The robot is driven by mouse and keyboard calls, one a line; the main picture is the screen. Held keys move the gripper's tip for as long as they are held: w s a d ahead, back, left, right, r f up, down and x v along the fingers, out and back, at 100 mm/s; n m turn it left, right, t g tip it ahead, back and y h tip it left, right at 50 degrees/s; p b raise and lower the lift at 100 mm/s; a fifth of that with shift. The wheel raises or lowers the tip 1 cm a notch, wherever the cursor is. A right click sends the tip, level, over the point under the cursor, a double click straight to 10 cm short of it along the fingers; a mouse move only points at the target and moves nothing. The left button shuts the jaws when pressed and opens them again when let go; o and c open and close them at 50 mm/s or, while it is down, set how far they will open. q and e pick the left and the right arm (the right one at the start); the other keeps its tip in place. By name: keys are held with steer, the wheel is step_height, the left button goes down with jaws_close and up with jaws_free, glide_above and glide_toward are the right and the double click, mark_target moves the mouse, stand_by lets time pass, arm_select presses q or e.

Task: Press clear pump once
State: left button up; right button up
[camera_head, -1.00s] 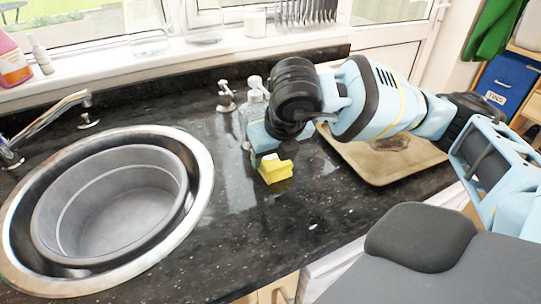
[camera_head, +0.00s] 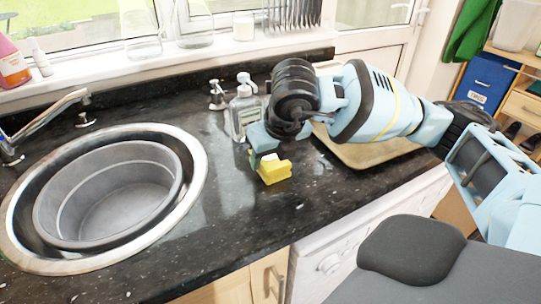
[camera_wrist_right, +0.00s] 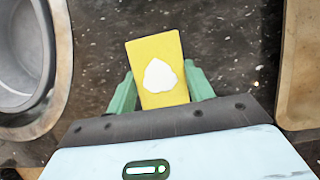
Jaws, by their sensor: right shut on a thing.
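The clear pump bottle (camera_head: 245,117) with a white pump head (camera_head: 246,84) stands upright on the dark counter near the window. My right gripper (camera_head: 266,157) is to the right and in front of it, apart from its pump head. The gripper is shut on a yellow sponge (camera_head: 275,172). In the right wrist view the sponge (camera_wrist_right: 150,52) sits between the green fingers (camera_wrist_right: 160,92) with a white blob (camera_wrist_right: 160,76) on its face. I cannot tell whether the sponge touches the counter. My left gripper is not in view.
A round sink (camera_head: 190,200) with a grey basin (camera_head: 110,195) is at the left, with a faucet (camera_head: 55,112) behind. A small metal dispenser (camera_head: 217,96) stands left of the bottle. A tan board (camera_head: 365,155) lies behind my right arm. The front counter is clear.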

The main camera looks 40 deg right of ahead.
steer(key=o, duration=1)
steer(key=shift+o, duration=0.2)
steer(key=shift+r, duration=0.3)
steer(key=v, duration=0.7)
steer(key=shift+s+r, duration=0.1)
steer(key=shift+s, duration=0.1)
